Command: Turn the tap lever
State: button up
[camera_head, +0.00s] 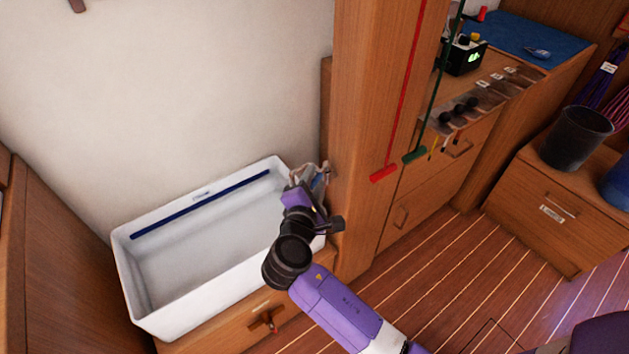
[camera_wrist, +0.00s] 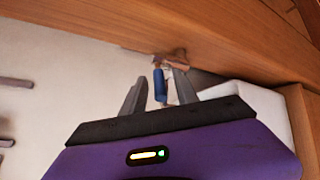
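The tap lever shows in the wrist view as a small blue handle (camera_wrist: 159,86) below a brownish fitting at the wooden panel. My gripper (camera_wrist: 161,76) is open, with one grey finger on each side of the blue handle. I cannot tell whether either finger touches it. In the head view, my gripper (camera_head: 310,174) is at the right end of the white basin, close to the wooden post. The tap there is mostly hidden behind my gripper, and the lever cannot be made out clearly.
The white basin (camera_head: 125,262) stands against the pale wall and looks empty, with a dark blue strip along its back. The wooden post (camera_head: 367,120) rises right beside my gripper. Red (camera_head: 384,174) and green (camera_head: 414,154) handles hang on lines farther right. The striped floor is clear.

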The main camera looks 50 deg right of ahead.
jog(key=shift+c, duration=0.5)
grip_shut()
dwell(0.8)
